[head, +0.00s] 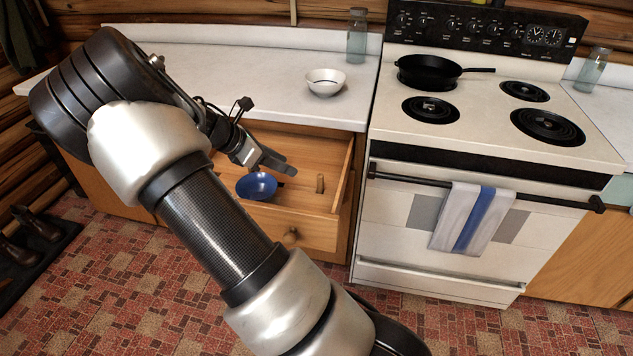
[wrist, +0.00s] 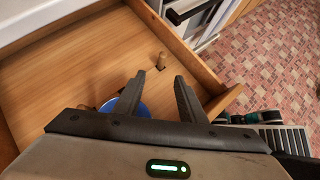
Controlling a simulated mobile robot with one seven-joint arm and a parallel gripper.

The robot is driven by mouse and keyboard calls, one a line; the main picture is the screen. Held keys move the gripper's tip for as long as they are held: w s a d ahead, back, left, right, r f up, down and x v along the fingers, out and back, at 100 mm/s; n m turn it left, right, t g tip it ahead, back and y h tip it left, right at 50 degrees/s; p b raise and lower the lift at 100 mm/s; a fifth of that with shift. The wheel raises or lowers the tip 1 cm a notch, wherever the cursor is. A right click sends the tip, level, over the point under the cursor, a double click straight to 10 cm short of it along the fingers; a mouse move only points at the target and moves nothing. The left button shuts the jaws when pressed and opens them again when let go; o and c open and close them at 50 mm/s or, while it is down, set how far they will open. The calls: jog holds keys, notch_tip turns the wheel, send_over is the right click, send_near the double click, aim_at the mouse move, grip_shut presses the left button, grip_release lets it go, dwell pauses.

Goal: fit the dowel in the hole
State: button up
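A short wooden dowel (head: 320,183) stands upright inside the open drawer (head: 325,238), near its right side. In the wrist view the dowel (wrist: 161,60) shows beyond my fingertips, close to a drawer wall. My gripper (head: 276,163) is over the drawer; in the wrist view my gripper (wrist: 160,76) has its two fingers apart with nothing between the tips. The dowel is beyond the tips and appears untouched. I cannot make out a hole; the dowel's base is too small to tell whether it sits in one.
A blue bowl (head: 257,187) lies in the drawer below my gripper, partly hidden by a finger in the wrist view (wrist: 138,107). The counter holds a white bowl (head: 326,82) and a glass jar (head: 357,38). The stove (head: 400,215) stands right of the drawer.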

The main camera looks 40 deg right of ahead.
aim_at(320, 180)
jog(key=b+x, duration=0.1)
jog(key=x, duration=0.9)
jog(key=shift+s+b, duration=0.1)
jog(key=shift+b, duration=0.3)
jog(key=shift+b+x, duration=0.75)
jog(key=shift+x, duration=2.2)
jog(key=shift+s+d+r, duration=0.15)
jog(key=shift+s+r, duration=0.05)
grip_shut()
